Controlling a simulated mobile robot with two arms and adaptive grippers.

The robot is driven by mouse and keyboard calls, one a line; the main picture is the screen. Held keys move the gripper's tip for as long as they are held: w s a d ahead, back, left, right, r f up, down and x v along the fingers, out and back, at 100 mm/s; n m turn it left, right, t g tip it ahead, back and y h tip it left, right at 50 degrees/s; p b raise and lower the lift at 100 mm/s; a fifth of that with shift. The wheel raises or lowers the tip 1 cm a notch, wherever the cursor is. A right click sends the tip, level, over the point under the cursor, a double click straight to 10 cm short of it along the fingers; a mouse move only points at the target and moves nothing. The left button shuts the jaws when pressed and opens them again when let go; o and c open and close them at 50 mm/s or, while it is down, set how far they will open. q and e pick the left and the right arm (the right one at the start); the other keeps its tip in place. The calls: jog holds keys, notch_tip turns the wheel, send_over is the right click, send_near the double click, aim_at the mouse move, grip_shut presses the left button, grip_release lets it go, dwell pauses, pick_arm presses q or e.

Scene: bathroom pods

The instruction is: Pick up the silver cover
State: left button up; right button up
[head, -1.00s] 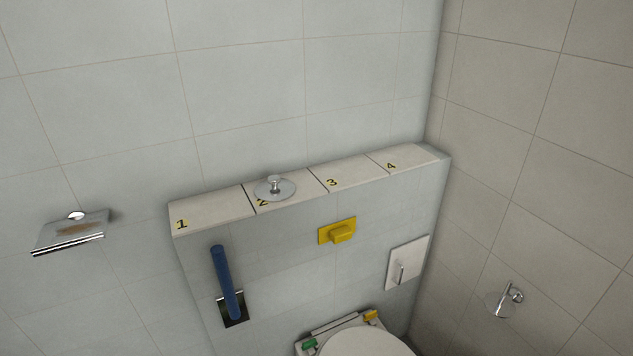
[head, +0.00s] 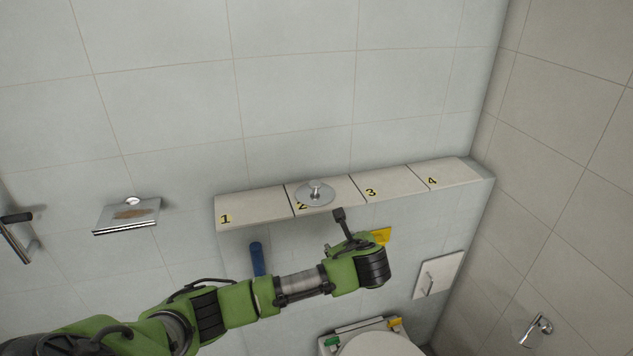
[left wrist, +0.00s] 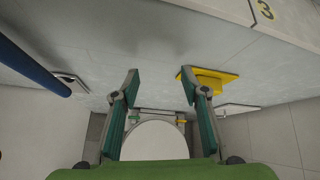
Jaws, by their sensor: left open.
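The silver cover (head: 315,196) is a round, shiny disc with a small knob on top. It lies flat on section 2 of the pale ledge (head: 255,206) in the head view. My left gripper (head: 336,232) is in front of the ledge, below and slightly right of the cover, apart from it. In the left wrist view the left gripper (left wrist: 160,80) shows two spread fingers with nothing between them. The cover is not visible in that view. My right gripper is not in view.
A yellow wall piece (head: 382,236) is partly hidden behind my left arm. A blue bar (head: 257,259) stands below section 1. A white panel (head: 438,275) and the toilet (head: 375,344) are lower right. Sections 3 and 4 of the ledge are bare.

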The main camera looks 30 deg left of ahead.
pick_arm(q)
notch_tip(320, 180, up, 17)
jog(key=s+a+m+t+y+p, duration=0.1)
jog(key=s+a+m+y, duration=0.1)
jog(key=s+m+y, duration=0.1)
jog(key=p, duration=0.2)
send_near(315, 184)
jog(key=x, duration=0.3)
jog(key=shift+w+a, duration=0.2)
jog(key=shift+w, duration=0.2)
jog(key=shift+w+a, duration=0.15)
jog(key=shift+a, duration=0.1)
jog(key=p+x, duration=0.2)
jog(key=x, duration=0.2)
jog(key=shift+a+f, duration=0.1)
jog(key=shift+f, duration=0.05)
jog(key=shift+w+a+f, duration=0.1)
jog(key=shift+a+f, duration=0.05)
jog(key=shift+f, duration=0.05)
grip_shut()
